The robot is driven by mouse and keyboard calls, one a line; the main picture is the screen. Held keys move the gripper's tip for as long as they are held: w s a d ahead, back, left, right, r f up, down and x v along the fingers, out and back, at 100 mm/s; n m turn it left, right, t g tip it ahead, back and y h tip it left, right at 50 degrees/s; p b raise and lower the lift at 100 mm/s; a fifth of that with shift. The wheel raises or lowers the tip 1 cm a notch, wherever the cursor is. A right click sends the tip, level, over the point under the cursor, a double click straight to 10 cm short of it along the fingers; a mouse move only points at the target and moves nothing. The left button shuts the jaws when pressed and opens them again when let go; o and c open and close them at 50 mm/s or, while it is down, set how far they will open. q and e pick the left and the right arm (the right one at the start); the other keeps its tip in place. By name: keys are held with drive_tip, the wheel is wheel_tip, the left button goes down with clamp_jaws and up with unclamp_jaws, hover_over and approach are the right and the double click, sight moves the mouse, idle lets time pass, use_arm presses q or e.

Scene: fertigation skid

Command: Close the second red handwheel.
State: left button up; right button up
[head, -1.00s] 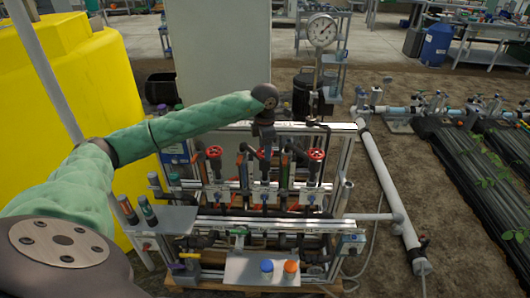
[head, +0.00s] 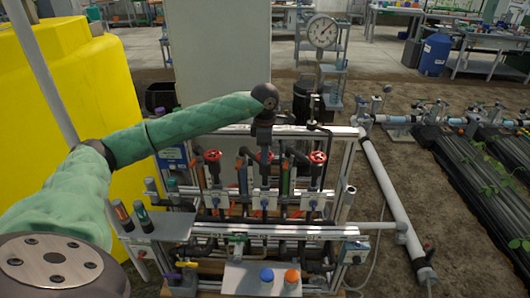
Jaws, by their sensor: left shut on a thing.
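The skid carries a row of red handwheels on upright pipes. The left handwheel (head: 212,156) and the right handwheel (head: 318,157) show clearly. The second, middle handwheel (head: 270,157) is mostly hidden behind my left gripper, with only a little red showing. My left gripper (head: 264,152) points down from the end of the green-sleeved arm and is shut on this middle handwheel. How far the wheel is turned cannot be seen. My right gripper is not in view.
A yellow tank (head: 60,90) is at the left. A plate (head: 245,280) with a blue and an orange cap is at the front. A white pipe (head: 390,195) runs along the right side.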

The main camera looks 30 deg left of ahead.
use_arm(q)
drive_tip(key=shift+r, duration=0.1)
idle(0.3)
drive_tip(key=o, duration=1)
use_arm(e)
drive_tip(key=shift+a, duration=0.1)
use_arm(q)
wheel_tip(320, 180, up, 7)
drive_tip(key=shift+f+b, duration=0.1)
drive_tip(key=shift+b, duration=0.8)
drive_tip(key=shift+r, duration=0.45)
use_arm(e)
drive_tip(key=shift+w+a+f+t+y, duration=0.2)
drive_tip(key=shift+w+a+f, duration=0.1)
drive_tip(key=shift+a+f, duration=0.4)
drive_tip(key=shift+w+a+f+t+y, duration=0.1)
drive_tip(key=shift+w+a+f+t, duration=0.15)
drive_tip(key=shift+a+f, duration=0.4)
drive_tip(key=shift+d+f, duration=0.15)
